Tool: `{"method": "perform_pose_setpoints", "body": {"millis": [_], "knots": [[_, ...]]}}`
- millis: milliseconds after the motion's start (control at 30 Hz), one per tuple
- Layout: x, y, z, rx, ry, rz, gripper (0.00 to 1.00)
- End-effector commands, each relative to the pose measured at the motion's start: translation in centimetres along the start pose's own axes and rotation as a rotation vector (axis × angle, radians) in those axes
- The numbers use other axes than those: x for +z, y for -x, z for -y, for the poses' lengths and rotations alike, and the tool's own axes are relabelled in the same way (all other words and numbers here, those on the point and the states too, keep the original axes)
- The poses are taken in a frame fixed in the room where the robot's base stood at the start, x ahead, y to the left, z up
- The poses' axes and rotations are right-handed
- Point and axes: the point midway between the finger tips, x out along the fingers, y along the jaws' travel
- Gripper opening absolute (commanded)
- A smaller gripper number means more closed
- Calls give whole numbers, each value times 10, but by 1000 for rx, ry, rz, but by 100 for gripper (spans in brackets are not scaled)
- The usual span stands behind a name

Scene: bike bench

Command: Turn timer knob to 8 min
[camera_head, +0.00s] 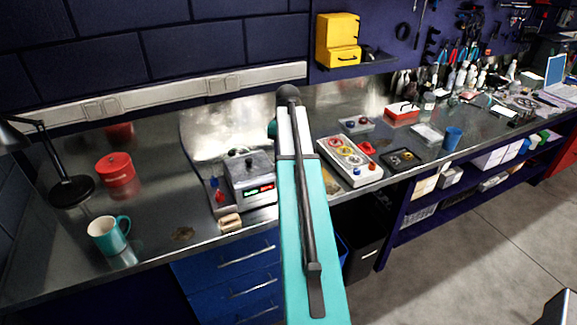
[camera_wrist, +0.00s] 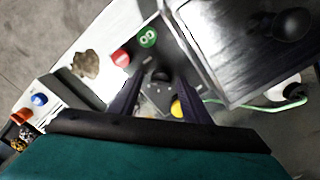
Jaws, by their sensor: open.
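My gripper (camera_wrist: 161,88) is open in the wrist view, its two dark fingers pointing at a grey panel (camera_wrist: 152,57). A small dark round knob (camera_wrist: 161,74) shows between the fingertips; I cannot tell whether they touch it or whether it is the timer knob. A green round part (camera_wrist: 147,37) and a red one (camera_wrist: 120,58) sit beyond it, and a yellow part (camera_wrist: 178,108) is by the right finger. In the head view, a grey box device (camera_head: 248,172) with green and red lit displays stands left of my arm. My arm hides my fingertips there.
A white control box (camera_head: 350,172) with yellow and red parts stands right of my arm. A small beige block (camera_head: 230,222) lies before the grey device. A teal mug (camera_head: 108,236), red canister (camera_head: 116,170) and black lamp (camera_head: 70,188) stand left. Bench front-left is mostly bare.

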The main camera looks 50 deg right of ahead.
Motion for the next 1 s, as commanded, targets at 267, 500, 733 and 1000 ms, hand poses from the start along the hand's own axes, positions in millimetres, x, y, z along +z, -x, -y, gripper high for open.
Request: {"method": "perform_pose_setpoints", "body": {"millis": [267,500,733,1000], "knots": [[0,-2,0,0,-1,0,43],[0,-2,-1,0,-1,0,16],[0,-2,-1,1,5,0,2],[-1,-2,-2,2,93,1,2]]}}
